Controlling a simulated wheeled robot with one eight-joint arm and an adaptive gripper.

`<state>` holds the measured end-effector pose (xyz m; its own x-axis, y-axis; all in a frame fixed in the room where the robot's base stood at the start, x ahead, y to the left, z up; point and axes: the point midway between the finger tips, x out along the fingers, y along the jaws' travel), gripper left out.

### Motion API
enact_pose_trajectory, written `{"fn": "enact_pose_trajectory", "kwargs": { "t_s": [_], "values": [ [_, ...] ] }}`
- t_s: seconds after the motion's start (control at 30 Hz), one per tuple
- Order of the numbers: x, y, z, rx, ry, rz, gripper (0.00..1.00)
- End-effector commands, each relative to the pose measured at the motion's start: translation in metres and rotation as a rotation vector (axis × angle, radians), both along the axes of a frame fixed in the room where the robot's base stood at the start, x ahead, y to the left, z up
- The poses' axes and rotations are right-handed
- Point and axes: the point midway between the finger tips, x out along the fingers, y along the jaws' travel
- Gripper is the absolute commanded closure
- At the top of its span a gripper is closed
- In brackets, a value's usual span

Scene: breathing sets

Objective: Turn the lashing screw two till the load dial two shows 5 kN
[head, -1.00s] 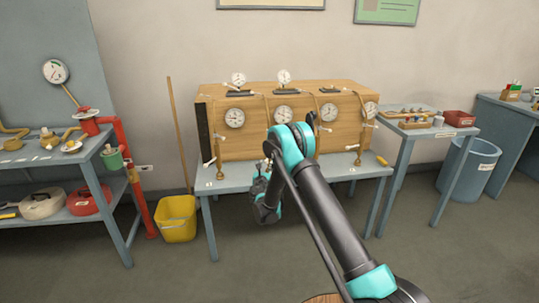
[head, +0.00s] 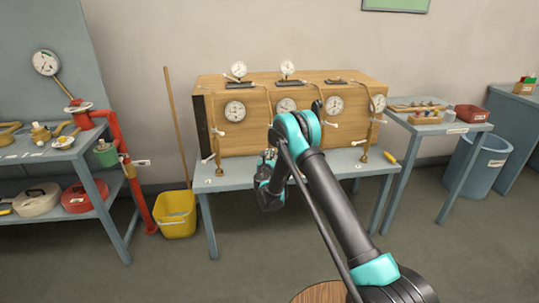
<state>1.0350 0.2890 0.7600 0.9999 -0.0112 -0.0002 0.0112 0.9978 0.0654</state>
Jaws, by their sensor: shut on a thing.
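A wooden crate (head: 210,140) stands on a blue-grey table (head: 231,183), with several round white dials on its front and lashings running down to the table. The second front dial (head: 286,104), which I take as load dial two, is partly covered by my arm; its reading is too small to make out. My gripper (head: 269,154) is at the table's front edge, below and left of that dial. It is shut on what appears to be lashing screw two, which is mostly hidden by the gripper and arm.
Two small dials (head: 239,69) (head: 287,67) stand on the crate's top. Other lashing screws (head: 217,160) (head: 363,155) stand to either side. A yellow bucket (head: 176,215) and broom are left of the table; a side table (head: 448,128) and blue bin (head: 475,165) are right.

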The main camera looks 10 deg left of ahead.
Motion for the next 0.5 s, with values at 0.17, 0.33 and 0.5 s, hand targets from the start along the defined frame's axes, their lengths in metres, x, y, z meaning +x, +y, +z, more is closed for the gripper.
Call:
{"fn": "enact_pose_trajectory", "kwargs": {
  "t_s": [0.17, 0.33, 0.5],
  "values": [
    [-0.0002, 0.0000, 0.0000, 0.000, 0.000, 0.000, 1.00],
    [-0.0004, 0.0001, -0.0001, 0.000, 0.000, 0.000, 1.00],
    [-0.0003, -0.0011, -0.0001, 0.000, 0.000, 0.026, 1.00]
  ]
}}
